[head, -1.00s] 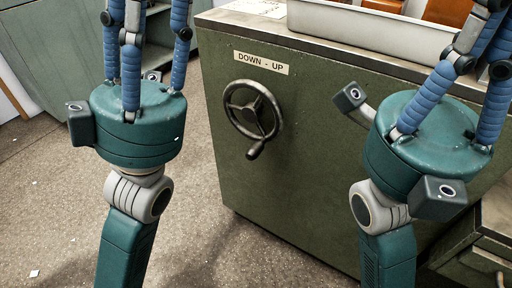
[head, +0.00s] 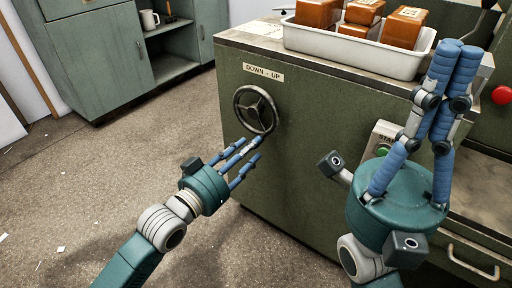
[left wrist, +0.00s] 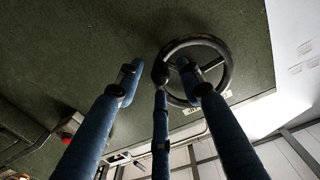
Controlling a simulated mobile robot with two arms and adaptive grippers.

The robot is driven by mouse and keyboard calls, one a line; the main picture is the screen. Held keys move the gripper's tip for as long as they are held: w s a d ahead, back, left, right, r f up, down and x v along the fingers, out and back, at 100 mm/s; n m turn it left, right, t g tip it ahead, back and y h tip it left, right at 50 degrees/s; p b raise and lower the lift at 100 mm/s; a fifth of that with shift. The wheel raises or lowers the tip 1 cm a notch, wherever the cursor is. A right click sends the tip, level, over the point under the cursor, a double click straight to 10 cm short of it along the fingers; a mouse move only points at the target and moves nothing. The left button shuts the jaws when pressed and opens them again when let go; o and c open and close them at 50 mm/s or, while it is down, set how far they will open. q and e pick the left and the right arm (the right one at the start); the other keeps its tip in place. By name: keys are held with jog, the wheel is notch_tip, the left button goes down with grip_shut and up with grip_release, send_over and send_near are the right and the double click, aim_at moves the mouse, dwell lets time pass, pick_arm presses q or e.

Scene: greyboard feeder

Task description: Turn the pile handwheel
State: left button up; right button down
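The pile handwheel (head: 237,104) is a dark three-spoke wheel on the green cabinet's front, below the "DOWN - UP" label (head: 263,72). My left gripper (head: 249,149) is just below the wheel, its blue fingers spread and pointing at the wheel's lower rim. The wheel's handle is hard to tell from the fingertips, and contact is unclear. My right gripper (head: 460,46) points up, away from the wheel; its fingertips look close together.
The green cabinet (head: 300,180) carries a white tray (head: 350,57) with several brown blocks. A green start button (head: 382,150) is behind my right gripper, and a red button (head: 502,95) is at the far right.

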aim_at(251, 115)
pick_arm(q)
jog(key=shift+b+x, duration=0.45)
jog(key=shift+x, duration=1.35)
grip_shut()
